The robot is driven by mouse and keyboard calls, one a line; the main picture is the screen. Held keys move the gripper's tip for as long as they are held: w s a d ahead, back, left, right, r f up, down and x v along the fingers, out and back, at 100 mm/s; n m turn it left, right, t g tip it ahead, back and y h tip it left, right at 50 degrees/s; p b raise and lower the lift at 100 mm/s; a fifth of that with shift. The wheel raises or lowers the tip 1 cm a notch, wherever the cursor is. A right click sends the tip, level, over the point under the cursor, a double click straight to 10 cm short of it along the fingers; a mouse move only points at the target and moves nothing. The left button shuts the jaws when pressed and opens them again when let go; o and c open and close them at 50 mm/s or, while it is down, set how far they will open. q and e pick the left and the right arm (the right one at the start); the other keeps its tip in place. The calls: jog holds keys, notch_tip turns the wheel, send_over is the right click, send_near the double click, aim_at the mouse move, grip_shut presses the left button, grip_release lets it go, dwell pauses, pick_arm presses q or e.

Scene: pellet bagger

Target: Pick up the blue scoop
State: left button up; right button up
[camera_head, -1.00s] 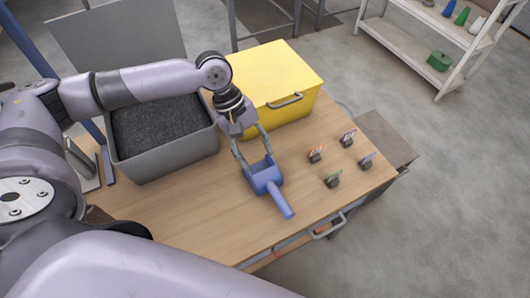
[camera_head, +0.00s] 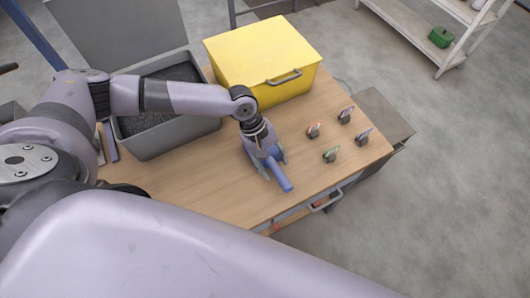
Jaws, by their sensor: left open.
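The blue scoop (camera_head: 281,177) lies on the wooden table, its handle pointing toward the table's front edge. My left gripper (camera_head: 270,170) is low over the scoop, with its open fingers on either side of it. The gripper hides most of the scoop's bowl, and I cannot tell whether the fingers touch it. My right gripper is not in view.
A grey bin (camera_head: 182,143) of dark pellets, its lid raised, stands on the left of the table. A closed yellow box (camera_head: 262,50) stands behind the gripper. Several small coloured clips (camera_head: 331,154) are to the right. Bare wood (camera_head: 200,180) lies left of the scoop.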

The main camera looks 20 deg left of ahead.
aim_at(275, 168)
pick_arm(q)
jog(key=shift+p+x, duration=0.3)
jog(key=shift+x, duration=1.55)
jog(key=shift+d, duration=0.1)
jog(key=shift+c, duration=0.5)
grip_shut()
jog(key=shift+r, duration=0.1)
